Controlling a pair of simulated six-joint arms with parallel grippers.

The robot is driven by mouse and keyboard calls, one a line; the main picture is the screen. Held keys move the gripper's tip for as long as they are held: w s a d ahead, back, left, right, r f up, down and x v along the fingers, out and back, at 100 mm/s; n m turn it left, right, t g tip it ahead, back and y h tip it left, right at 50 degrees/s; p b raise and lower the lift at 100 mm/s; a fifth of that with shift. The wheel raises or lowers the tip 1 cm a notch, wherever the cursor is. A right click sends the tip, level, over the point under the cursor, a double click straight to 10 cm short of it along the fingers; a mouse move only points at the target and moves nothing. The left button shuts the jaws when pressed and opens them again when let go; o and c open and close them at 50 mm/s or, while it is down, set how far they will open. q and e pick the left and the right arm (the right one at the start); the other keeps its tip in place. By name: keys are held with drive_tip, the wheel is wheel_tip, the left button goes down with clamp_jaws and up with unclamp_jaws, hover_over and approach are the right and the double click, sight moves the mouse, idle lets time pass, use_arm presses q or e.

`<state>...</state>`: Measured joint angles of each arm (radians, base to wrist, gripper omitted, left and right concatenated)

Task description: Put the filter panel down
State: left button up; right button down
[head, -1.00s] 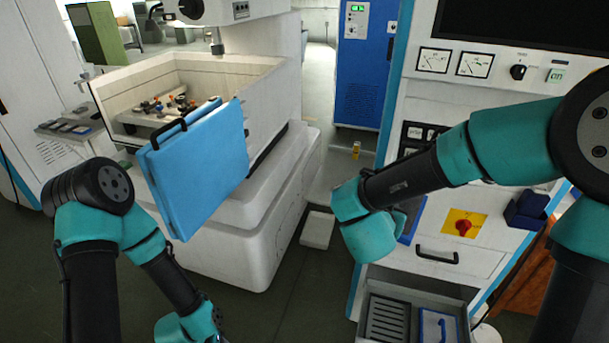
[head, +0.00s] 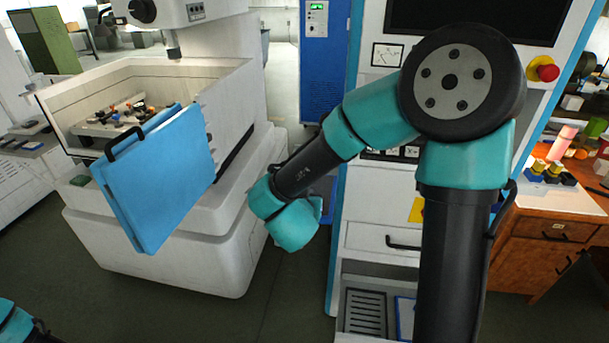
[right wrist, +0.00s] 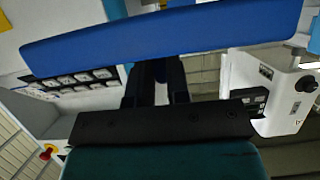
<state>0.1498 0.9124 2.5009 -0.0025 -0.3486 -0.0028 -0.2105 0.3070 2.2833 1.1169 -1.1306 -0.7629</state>
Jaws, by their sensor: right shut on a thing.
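The filter panel (right wrist: 165,38) is a flat blue slab, seen almost edge-on across the top of the right wrist view. My right gripper (right wrist: 160,72) is shut on its near edge, with the dark fingers against the slab. In the head view my right arm reaches toward the middle, and its forearm and wrist hide the gripper and most or all of the held slab. The slab is held in the air in front of the console. Of my left arm only a piece shows at the lower left corner of the head view; its gripper is out of frame.
A light blue door-like panel (head: 155,180) with a black handle stands out from the white machine (head: 170,255) at left. The console (head: 375,265) has a grille (head: 365,315) low down. A wooden workbench (head: 545,235) stands at right. Dark floor between machine and console is clear.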

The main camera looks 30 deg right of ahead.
drive_tip(key=w+d, duration=0.2)
drive_tip(key=w, duration=0.2)
drive_tip(key=w+d+f, duration=0.1)
drive_tip(key=w+d, duration=0.2)
drive_tip(key=w, duration=0.1)
drive_tip(key=w+d, duration=0.3)
drive_tip(key=w, duration=0.2)
drive_tip(key=shift+f, duration=0.15)
drive_tip(key=shift+w, duration=0.15)
drive_tip(key=shift+w+d+f, duration=0.1)
drive_tip(key=shift+f, duration=0.8)
drive_tip(key=shift+w+d+f, duration=0.1)
drive_tip(key=shift+f, duration=0.8)
drive_tip(key=shift+f, duration=0.15)
drive_tip(key=c, duration=1.1)
unclamp_jaws()
